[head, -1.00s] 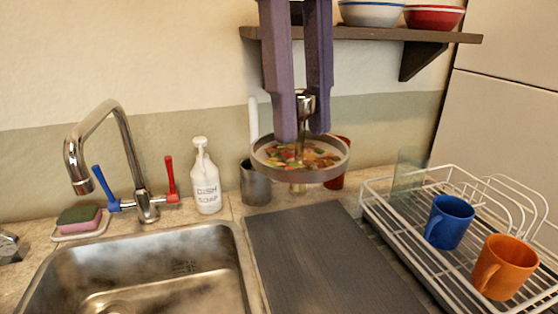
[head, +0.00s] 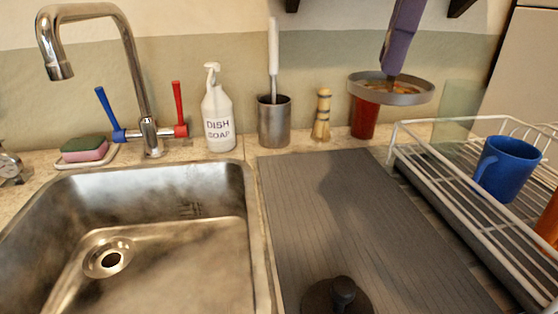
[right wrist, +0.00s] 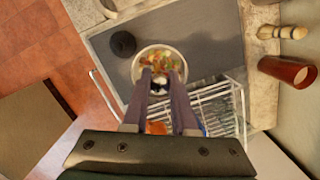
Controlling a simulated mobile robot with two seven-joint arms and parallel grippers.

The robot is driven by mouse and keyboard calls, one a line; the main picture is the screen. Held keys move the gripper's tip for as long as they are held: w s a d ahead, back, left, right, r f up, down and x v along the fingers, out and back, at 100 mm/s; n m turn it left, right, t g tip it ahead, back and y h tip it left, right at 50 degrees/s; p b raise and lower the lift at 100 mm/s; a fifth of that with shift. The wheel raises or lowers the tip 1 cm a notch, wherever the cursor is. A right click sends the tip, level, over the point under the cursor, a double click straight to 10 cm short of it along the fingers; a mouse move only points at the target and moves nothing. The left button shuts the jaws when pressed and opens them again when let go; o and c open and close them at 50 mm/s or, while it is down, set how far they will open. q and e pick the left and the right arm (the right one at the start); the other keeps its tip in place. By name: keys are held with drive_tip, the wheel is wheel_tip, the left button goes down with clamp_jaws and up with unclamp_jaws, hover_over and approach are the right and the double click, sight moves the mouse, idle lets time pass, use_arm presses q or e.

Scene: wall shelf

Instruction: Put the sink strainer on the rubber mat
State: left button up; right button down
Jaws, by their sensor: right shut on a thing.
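The sink strainer is a shallow round grey dish (head: 391,98) with colourful scraps in it. In the right wrist view the strainer (right wrist: 138,58) is between my purple fingers. My right gripper (head: 391,64) is shut on its central post and holds it in the air, roughly level. In the head view it is in front of the red cup, near the mat's back right corner. The dark grey ribbed rubber mat (head: 345,215) lies right of the sink and also shows in the wrist view (right wrist: 107,68). My left gripper is out of view.
A black knobbed plug (head: 345,300) sits on the mat's front part; the rest is bare. A white dish rack (head: 455,205) with a blue mug (head: 507,168) borders the right. The red cup (head: 364,120), small brush (head: 322,115) and metal holder (head: 274,122) stand behind.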

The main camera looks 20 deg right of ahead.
drive_tip(key=m, duration=0.1)
drive_tip(key=d+f+m, duration=0.1)
drive_tip(key=m, duration=0.1)
drive_tip(key=shift+w+f+b, duration=0.1)
drive_tip(key=shift+w+b, duration=0.05)
drive_tip(key=shift+b, duration=0.25)
drive_tip(key=shift+d+f+m+t, duration=0.15)
drive_tip(key=shift+f+m+t, duration=0.1)
drive_tip(key=shift+m+t, duration=0.05)
drive_tip(key=shift+f+b, duration=1.35)
drive_tip(key=shift+f, duration=8.45)
drive_tip(key=shift+f, duration=0.15)
drive_tip(key=c, duration=0.7)
unclamp_jaws()
